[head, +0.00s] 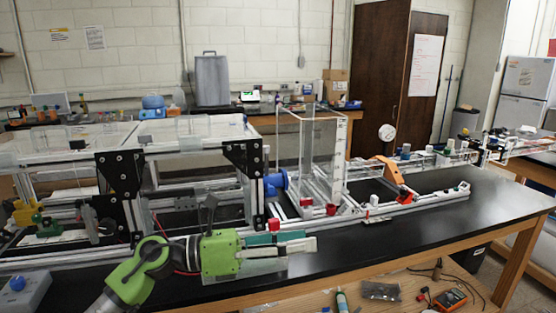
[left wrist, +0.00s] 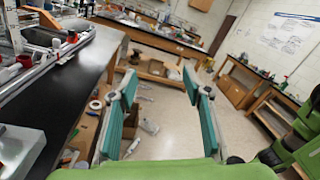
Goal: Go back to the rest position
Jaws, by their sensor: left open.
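My left gripper (head: 312,245) is at the end of the green arm that comes in from the lower left of the head view. It points right, in front of the extrusion frame (head: 196,148). In the left wrist view its two teal-padded fingers (left wrist: 163,78) stand apart with nothing between them, so it is open and empty. Below and beyond the fingers is the floor beside the black bench (left wrist: 62,92). My right gripper does not show; a green and black arm part is at the right edge of the left wrist view.
The frame with its clear tank (head: 320,150) and long rail fills the black benchtop (head: 500,200). A grey box with a blue knob (head: 17,284) is at the front left. A multimeter (head: 450,298) lies on the lower shelf. The benchtop's right front is clear.

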